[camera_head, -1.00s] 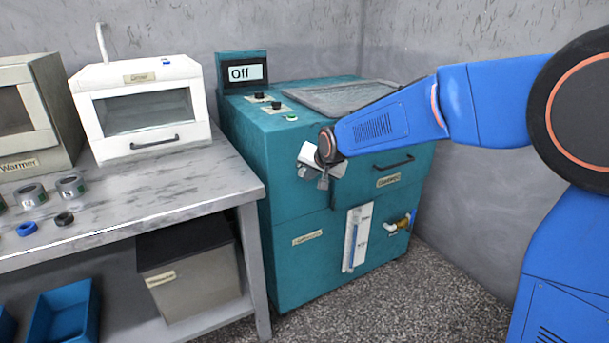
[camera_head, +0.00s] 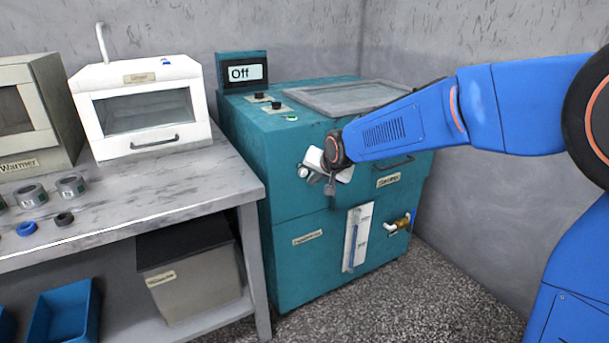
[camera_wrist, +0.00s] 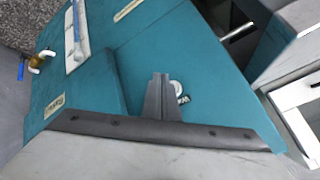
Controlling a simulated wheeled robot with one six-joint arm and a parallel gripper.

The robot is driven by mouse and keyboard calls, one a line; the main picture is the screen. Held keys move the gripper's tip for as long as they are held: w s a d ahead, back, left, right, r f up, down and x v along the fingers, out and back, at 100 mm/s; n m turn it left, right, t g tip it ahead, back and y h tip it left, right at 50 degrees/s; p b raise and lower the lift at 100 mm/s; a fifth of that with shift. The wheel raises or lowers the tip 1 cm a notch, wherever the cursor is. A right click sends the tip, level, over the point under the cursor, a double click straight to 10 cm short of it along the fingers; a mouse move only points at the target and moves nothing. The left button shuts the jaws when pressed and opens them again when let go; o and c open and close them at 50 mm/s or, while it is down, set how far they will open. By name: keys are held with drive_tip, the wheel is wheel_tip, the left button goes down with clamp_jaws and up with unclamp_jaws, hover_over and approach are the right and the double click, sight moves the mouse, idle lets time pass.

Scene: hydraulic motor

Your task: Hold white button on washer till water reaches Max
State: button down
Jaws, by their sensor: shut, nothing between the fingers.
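The teal washer (camera_head: 285,215) stands against the back wall, and its display (camera_head: 242,73) reads "Off". The white round button (camera_head: 304,172) is on its front, just left of my gripper. My gripper (camera_head: 330,187) is shut and empty in front of the washer. In the wrist view my gripper (camera_wrist: 160,78) has its fingertips beside the white button (camera_wrist: 177,88), which they partly overlap. I cannot tell whether they touch it. The white water gauge (camera_head: 349,252) with a blue tube is low on the front; its level is too small to read.
A brass valve (camera_head: 400,224) sits right of the gauge. A drawer handle (camera_head: 395,162) is beneath my arm. To the left, a workbench (camera_head: 170,190) holds a white cabinet (camera_head: 145,115), a warmer (camera_head: 22,115) and several rings. The floor before the washer is clear.

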drive_tip(key=s+d, duration=0.2)
drive_tip(key=s, duration=0.1)
idle(0.4)
drive_tip(key=s+d+r+g+h, duration=0.1)
drive_tip(key=s+d+r, duration=0.1)
drive_tip(key=s+d, duration=0.7)
drive_tip(key=s+d+r+h, duration=0.1)
drive_tip(key=s+d+r, duration=0.1)
drive_tip(key=s+d, duration=0.7)
drive_tip(key=s+d+f+n+g+h, duration=0.1)
drive_tip(key=s+d+f, duration=0.1)
drive_tip(key=s+d, duration=0.4)
drive_tip(key=s+d+f+g+h, duration=0.1)
drive_tip(key=s+d+f, duration=0.2)
drive_tip(key=s+d, duration=0.4)
drive_tip(key=s, duration=0.7)
drive_tip(key=shift+d+n, duration=0.25)
drive_tip(key=shift+n, duration=0.15)
drive_tip(key=c, duration=2.5)
unclamp_jaws()
